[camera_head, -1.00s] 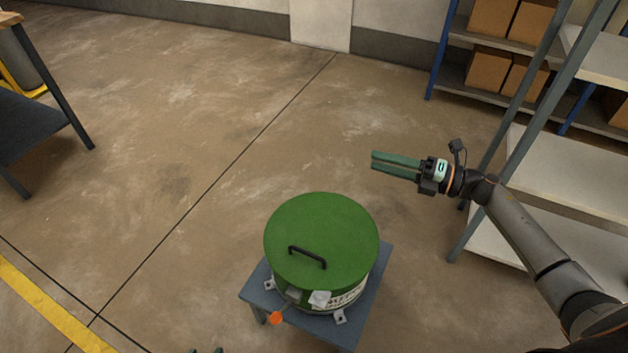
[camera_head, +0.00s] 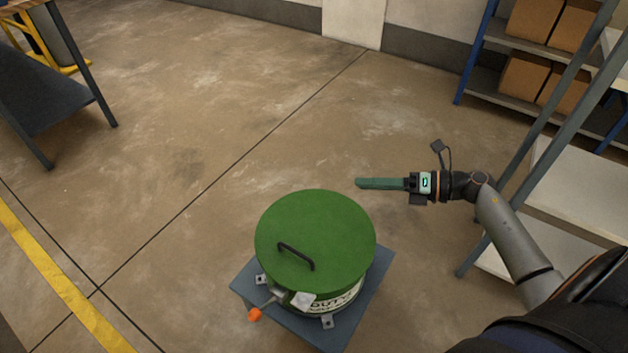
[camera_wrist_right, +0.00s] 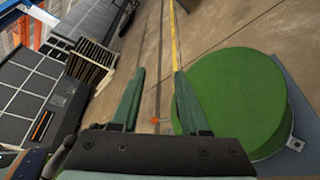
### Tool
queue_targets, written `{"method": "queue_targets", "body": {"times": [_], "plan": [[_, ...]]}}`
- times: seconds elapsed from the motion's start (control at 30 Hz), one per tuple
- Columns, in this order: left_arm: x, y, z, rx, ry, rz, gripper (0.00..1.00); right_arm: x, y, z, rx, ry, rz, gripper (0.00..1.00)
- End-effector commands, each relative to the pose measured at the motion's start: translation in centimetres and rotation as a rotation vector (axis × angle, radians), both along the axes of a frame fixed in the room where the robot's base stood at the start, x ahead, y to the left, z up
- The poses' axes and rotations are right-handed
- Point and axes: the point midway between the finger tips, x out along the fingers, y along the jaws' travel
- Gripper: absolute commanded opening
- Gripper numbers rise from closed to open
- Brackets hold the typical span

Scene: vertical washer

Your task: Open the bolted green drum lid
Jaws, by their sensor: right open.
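A black handle (camera_head: 296,256) is fixed on the lid. A lever with an orange knob (camera_head: 254,314) sticks out at the drum's front left, beside a pale latch piece (camera_head: 302,299). My right gripper (camera_head: 358,183) is open and empty, just beyond the lid's far right edge. In the right wrist view its two green fingers (camera_wrist_right: 156,84) are spread, with the lid (camera_wrist_right: 232,98) to their right. My left gripper is out of view.
The small stand (camera_head: 367,297) has brackets around the drum. A shelf rack (camera_head: 575,185) stands close to my right arm. Boxes (camera_head: 530,75) sit on shelves at the back right. A dark table (camera_head: 45,95) is at the far left. Floor left of the drum is clear.

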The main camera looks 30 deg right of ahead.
Motion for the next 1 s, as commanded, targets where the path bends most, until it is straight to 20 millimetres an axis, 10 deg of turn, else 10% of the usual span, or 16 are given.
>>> {"method": "queue_targets", "body": {"times": [0.6, 1.0], "plan": [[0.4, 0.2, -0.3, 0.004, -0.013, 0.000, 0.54, 7.0, 7.9, -2.4, 0.004, -0.001, -0.001, 0.45], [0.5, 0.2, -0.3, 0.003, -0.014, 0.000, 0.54, 7.8, 8.8, -2.7, 0.002, 0.000, -0.002, 0.45]]}}
